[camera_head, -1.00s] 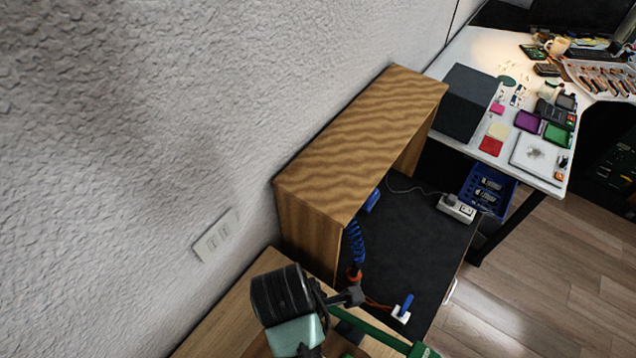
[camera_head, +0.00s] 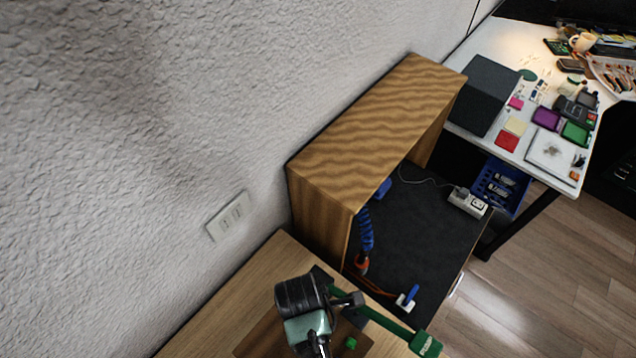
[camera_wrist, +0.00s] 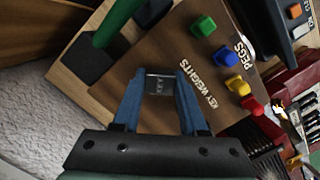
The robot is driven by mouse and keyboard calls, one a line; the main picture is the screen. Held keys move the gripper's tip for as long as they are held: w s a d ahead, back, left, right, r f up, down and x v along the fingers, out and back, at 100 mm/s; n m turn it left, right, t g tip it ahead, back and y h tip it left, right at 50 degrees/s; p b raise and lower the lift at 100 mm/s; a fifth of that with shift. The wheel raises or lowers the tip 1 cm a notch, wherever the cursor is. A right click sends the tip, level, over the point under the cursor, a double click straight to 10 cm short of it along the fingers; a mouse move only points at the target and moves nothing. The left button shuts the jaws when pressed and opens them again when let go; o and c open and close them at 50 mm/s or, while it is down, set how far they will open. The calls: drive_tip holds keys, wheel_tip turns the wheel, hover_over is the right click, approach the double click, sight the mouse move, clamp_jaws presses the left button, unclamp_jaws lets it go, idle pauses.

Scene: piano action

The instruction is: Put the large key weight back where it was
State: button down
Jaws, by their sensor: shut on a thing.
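In the wrist view my gripper (camera_wrist: 159,72) has its two blue fingers closed on a small silvery metal block (camera_wrist: 158,85), the key weight, with dark lettering on its face. The block is over a brown wooden board (camera_wrist: 150,45) printed "KEY WEIGHTS" and "PEGS". I cannot tell whether the block touches the board, and any slot under it is hidden. A dark square (camera_wrist: 153,12) shows on the board beyond the fingers. In the head view the board (camera_head: 262,338) shows partly behind my arm; the gripper's fingers are not visible there.
Green (camera_wrist: 203,27), blue (camera_wrist: 225,56), yellow (camera_wrist: 237,86) and red (camera_wrist: 252,105) pegs stand along the board's right side. A green bar (camera_wrist: 118,20) rises from a dark base (camera_wrist: 88,60) at the left. A wooden shelf unit (camera_head: 380,110) stands beyond the bench.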

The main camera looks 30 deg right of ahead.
drive_tip(key=shift+c, duration=2.2)
unclamp_jaws()
drive_tip(key=shift+f, duration=0.15)
wheel_tip(320, 180, up, 12)
drive_tip(key=a, duration=0.1)
drive_tip(key=shift+w+a, duration=0.15)
drive_tip(key=shift+w, duration=0.15)
